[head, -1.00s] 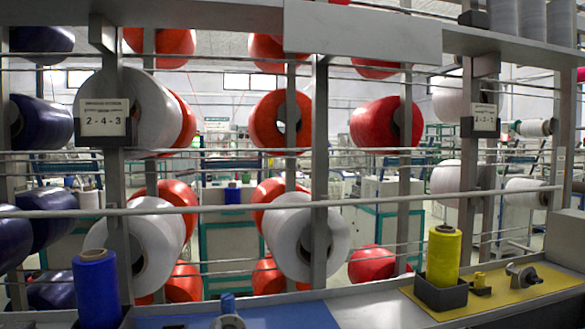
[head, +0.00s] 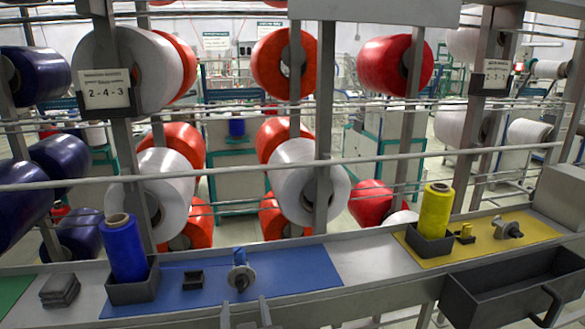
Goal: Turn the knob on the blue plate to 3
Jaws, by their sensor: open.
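The blue plate (head: 305,270) lies flat on the grey shelf, left of centre in the head view. On it stands a small grey knob unit (head: 240,274) with a dark front end and a blue part at its top. I cannot read any numbers around it, so its setting is not clear. My gripper (head: 246,313) shows at the bottom edge as two grey fingers spread apart. It is open and empty, just in front of and below the knob in the picture, and appears apart from it. The rest of my gripper is out of frame.
A blue bobbin (head: 123,246) stands in a black holder at the plate's left, beside a small black box (head: 193,281). The yellow plate (head: 540,230) carries a yellow bobbin (head: 436,209) and another knob (head: 507,229). A card (head: 106,89) reads 2-4-3. A black bin (head: 515,287) hangs at front right.

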